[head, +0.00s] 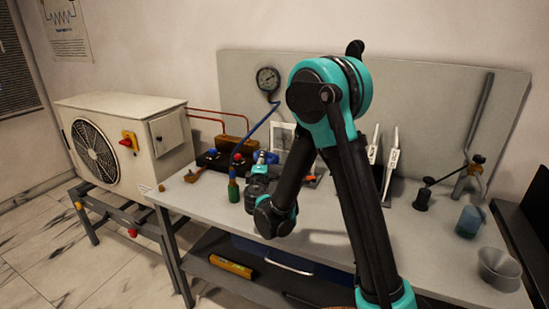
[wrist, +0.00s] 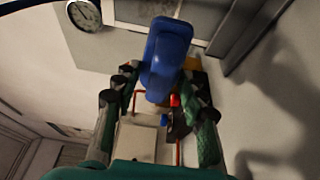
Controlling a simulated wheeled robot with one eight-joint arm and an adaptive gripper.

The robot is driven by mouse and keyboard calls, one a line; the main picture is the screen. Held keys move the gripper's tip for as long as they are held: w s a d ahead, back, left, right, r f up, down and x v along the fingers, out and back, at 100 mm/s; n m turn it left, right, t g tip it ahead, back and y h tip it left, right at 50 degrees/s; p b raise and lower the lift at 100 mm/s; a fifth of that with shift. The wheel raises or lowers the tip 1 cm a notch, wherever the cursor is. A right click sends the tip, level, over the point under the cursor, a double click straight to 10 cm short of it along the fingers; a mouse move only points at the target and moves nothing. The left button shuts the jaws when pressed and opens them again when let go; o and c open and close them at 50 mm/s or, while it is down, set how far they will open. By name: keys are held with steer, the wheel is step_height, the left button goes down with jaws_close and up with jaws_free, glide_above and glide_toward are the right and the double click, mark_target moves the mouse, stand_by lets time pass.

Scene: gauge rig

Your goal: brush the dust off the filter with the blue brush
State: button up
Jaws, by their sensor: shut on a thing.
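My gripper (wrist: 163,82) is shut on a blue block-like thing, which I take to be the blue brush (wrist: 167,50). It sits between the fingertips and sticks out beyond them; no bristles can be made out. In the head view my gripper (head: 262,160) is above the bench, behind the green-bodied bottle or tool (head: 233,190), and a small patch of blue shows at its tips. A pale framed panel (head: 283,135) stands upright behind the gripper, partly hidden by my arm; I cannot tell for sure whether it is the filter.
The grey bench (head: 330,225) carries a black manifold with red and blue knobs (head: 215,160). A gauge (head: 268,79) with a blue hose is on the back panel. White upright tools (head: 391,160), a blue-grey cup (head: 470,221) and a grey funnel (head: 499,267) stand at right. The outdoor unit (head: 120,135) is at left.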

steer(key=shift+w+d, duration=0.3)
steer(key=shift+w, duration=0.65)
steer(key=shift+w+d, duration=0.3)
steer(key=shift+w, duration=0.6)
steer(key=shift+w+d, duration=0.3)
steer(key=shift+w, duration=0.65)
steer(key=shift+w+d, duration=0.3)
steer(key=shift+w, duration=0.55)
steer(key=shift+s+d, duration=1.9)
steer(key=shift+d, duration=3.3)
steer(key=shift+w+a+r, duration=1.1)
steer(key=shift+w+a, duration=0.85)
steer(key=shift+a, duration=3.25)
steer(key=shift+s+d+r, duration=0.2)
steer(key=shift+d+r, duration=0.15)
steer(key=shift+d, duration=0.3)
steer(key=shift+s+d+r, duration=0.2)
steer(key=shift+d+r, duration=0.15)
steer(key=shift+d, duration=0.25)
steer(key=shift+s+d+r, duration=0.2)
steer(key=shift+d+r, duration=0.15)
steer(key=shift+d, duration=0.3)
